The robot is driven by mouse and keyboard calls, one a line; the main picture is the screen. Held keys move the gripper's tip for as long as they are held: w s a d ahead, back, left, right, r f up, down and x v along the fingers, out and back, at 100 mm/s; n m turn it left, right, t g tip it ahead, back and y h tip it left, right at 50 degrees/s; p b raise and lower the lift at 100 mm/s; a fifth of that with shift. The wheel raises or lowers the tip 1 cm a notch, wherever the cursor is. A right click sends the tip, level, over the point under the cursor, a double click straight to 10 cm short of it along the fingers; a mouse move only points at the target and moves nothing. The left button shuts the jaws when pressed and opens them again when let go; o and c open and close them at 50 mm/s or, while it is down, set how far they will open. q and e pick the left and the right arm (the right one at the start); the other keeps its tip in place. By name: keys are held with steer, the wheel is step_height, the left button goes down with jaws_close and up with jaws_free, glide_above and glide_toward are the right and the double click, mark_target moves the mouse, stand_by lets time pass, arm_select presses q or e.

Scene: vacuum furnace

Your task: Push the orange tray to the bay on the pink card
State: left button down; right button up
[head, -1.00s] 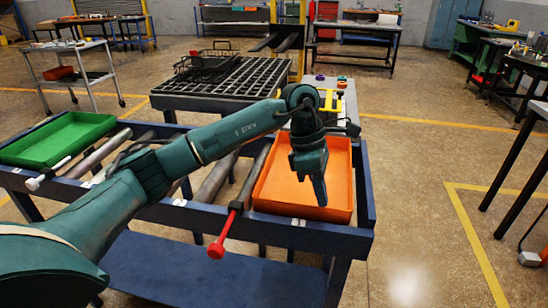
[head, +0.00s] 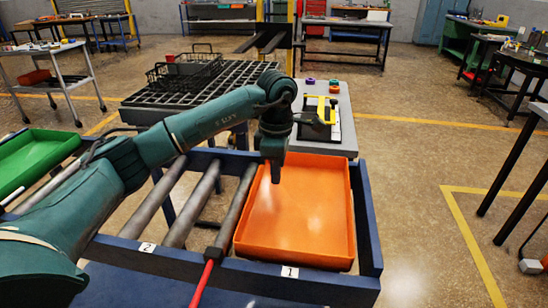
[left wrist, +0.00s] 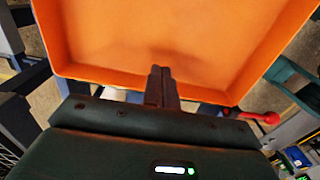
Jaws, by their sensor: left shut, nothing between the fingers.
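The orange tray (head: 300,215) lies on the roller table at its right end, behind the card marked 1 (head: 289,272). In the left wrist view, the tray (left wrist: 190,35) fills the upper part. My left gripper (head: 275,178) is shut and empty, pointing down at the tray's far left part. In the left wrist view its fingers (left wrist: 161,75) overlap the tray's wall and floor; I cannot tell whether they touch it. I see no pink card. My right gripper is not in view.
A green tray (head: 35,155) is at the far left. A grey bench (head: 345,125) stands behind.

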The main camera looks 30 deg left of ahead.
mark_target(260, 201)
arm_select(q)
step_height(260, 201, down, 4)
steer(key=a, duration=0.2)
steer(key=a+p, duration=0.1)
steer(key=shift+s+f, duration=0.35)
steer(key=shift+s, duration=0.05)
steer(key=shift+s+a, duration=0.1)
steer(key=shift+a, duration=0.3)
